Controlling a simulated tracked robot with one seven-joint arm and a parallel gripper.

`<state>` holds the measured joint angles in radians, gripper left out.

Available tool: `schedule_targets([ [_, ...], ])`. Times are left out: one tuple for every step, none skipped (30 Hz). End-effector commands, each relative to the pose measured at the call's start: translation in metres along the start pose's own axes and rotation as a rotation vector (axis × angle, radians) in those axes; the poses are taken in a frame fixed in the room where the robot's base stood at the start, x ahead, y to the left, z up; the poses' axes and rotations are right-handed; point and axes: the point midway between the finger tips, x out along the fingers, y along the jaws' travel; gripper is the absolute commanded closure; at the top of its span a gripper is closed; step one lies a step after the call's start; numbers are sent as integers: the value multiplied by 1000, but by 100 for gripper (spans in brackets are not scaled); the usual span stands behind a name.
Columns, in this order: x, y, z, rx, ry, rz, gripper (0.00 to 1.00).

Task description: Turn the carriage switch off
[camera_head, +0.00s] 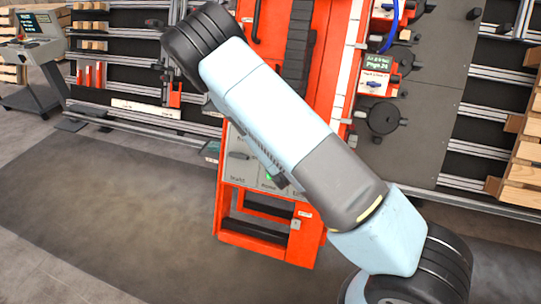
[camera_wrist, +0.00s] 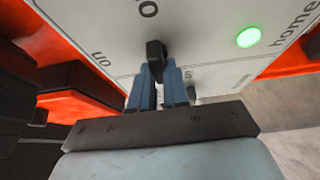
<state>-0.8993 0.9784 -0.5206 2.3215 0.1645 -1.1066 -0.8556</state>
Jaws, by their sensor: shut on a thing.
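A black switch lever (camera_wrist: 155,50) stands out from a pale grey control panel (camera_wrist: 205,25) in the wrist view. I cannot read a full label for it; the lettering around it is upside down and partly cut off. My gripper (camera_wrist: 158,76) has its two blue fingers shut on the lever, one on each side. In the head view the panel (camera_head: 239,170) sits low on the orange gantry frame, and my arm crosses in front of it. My gripper and the held lever cannot be made out there.
A green light (camera_wrist: 248,37) glows beside the word "home". The orange frame (camera_head: 265,236) surrounds the panel. Wooden pallets (camera_head: 525,160) stand at the right, and a console (camera_head: 38,50) at the far left. The floor left of the gantry is clear.

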Motion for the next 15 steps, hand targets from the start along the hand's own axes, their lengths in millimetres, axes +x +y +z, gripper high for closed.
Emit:
schedule_targets([
  [0,-2,-4,-5,9,-6,100],
  [0,-2,-4,-5,9,-6,100],
  [0,-2,-4,-6,9,-7,100],
  [0,-3,-4,-6,9,-7,100],
  [0,-3,-4,-6,9,-7,100],
  [0,-3,-5,-6,9,-7,100],
  [0,-3,-5,-6,9,-7,100],
  [0,-3,-5,-6,9,-7,100],
  [0,-3,-5,-5,9,-7,100],
  [0,-3,-5,-5,9,-7,100],
  [0,-3,-5,-5,9,-7,100],
  [0,-3,-5,-5,10,-8,81],
  [0,-3,-5,-5,9,-7,78],
  [0,-3,-4,-5,9,-7,75],
  [0,-3,-4,-5,8,-7,72],
])
